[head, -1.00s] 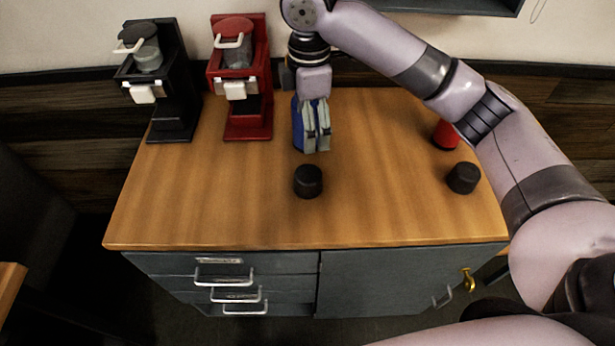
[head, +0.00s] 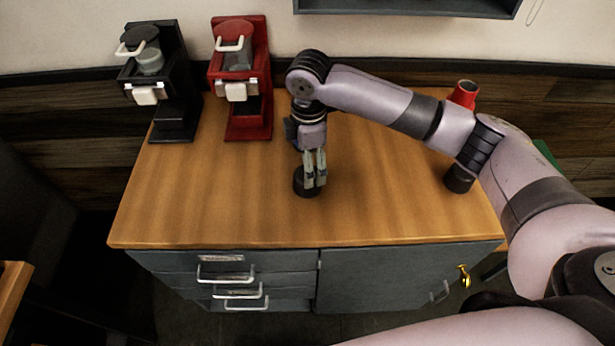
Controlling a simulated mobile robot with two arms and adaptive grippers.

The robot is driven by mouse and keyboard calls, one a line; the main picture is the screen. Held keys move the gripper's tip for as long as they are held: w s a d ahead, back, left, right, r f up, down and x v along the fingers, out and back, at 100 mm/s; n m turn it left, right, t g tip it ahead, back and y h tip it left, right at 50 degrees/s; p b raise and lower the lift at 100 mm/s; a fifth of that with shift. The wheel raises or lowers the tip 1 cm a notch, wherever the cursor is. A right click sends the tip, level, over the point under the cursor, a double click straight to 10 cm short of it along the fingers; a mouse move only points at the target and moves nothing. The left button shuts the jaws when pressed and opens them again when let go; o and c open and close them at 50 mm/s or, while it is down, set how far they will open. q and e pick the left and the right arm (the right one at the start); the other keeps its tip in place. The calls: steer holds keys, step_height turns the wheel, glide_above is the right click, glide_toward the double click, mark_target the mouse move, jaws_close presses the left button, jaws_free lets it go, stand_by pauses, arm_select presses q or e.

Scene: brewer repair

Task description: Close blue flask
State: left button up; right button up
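My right gripper (head: 315,184) points down at a black cap (head: 301,188) on the middle of the wooden counter. Its fingers overlap the cap's right part in the picture. I cannot tell whether they touch or grip it. The blue flask is not visible now; it is probably hidden behind my gripper and wrist, where it showed earlier. A red flask (head: 465,95) stands upright at the back right, partly behind my arm, its top open. A second black cap (head: 459,182) is on the right of the counter, partly covered by my arm. My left gripper is out of view.
A black brewer (head: 175,100) and a red brewer (head: 242,85) stand at the back left of the counter (head: 200,215). The front left of the counter is clear. A shelf (head: 405,8) hangs above. Drawers (head: 225,275) and a cabinet door are below.

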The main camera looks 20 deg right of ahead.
step_height(320, 180, down, 4)
steer(key=shift+s+d+r+p, duration=0.1)
steer(key=shift+p, duration=0.55)
steer(key=shift+f, duration=0.55)
steer(key=shift+c, duration=0.4)
steer(key=c, duration=1.1)
steer(key=shift+r, duration=0.1)
steer(key=shift+c, duration=0.2)
step_height(320, 180, up, 20)
steer(key=b, duration=0.2)
